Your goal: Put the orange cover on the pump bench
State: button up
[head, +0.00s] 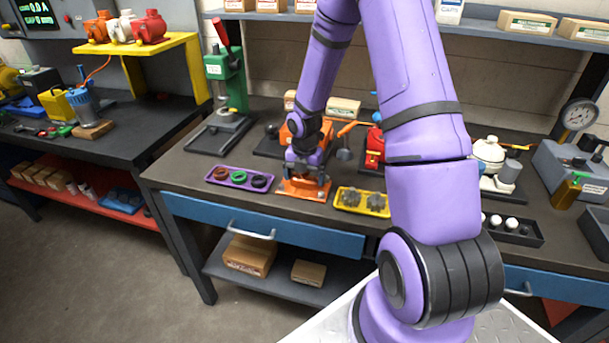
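My gripper (306,172) points down at the middle of the dark-topped workbench (155,172). It is right above a low orange piece (300,189), perhaps the orange cover, which sits near the bench's front edge. The fingers are small and partly merge with this piece, so I cannot tell whether they are shut on it. Another orange part (286,133) stands just behind, partly hidden by my wrist. An orange motor-like unit (97,28) sits on the yellow stand at the left. Which bench is the pump bench is not clear from this view.
A purple tray (213,179) with rings lies left of my gripper, and a yellow tray (340,205) with grey parts lies right. A green press (228,85), red unit (373,147), white pump-like unit (488,150) and gauge box (580,165) stand around. My arm hides part of the bench.

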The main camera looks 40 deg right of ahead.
jog(key=shift+r, duration=0.1)
notch_tip(320, 180, up, 11)
jog(key=shift+r, duration=0.15)
jog(key=s+a+r+m+t+h, duration=0.1)
jog(key=s+a+r+m, duration=0.4)
jog(key=r, duration=0.4)
jog(key=s+a+r+m+t+h, duration=0.1)
jog(key=s+a+r+m, duration=0.1)
jog(key=s+r+m, duration=0.45)
jog(key=s+a+r+m+t+y, duration=0.1)
jog(key=s+a+r+m, duration=0.1)
jog(key=s+r+m, duration=0.3)
jog(key=s+a+r+m+t+y, duration=0.1)
jog(key=s+a+r+m+t, duration=0.1)
jog(key=s+m, duration=0.7)
jog(key=shift+s+a+r, duration=0.3)
jog(key=shift+a+r, duration=0.45)
jog(key=shift+r, duration=0.6)
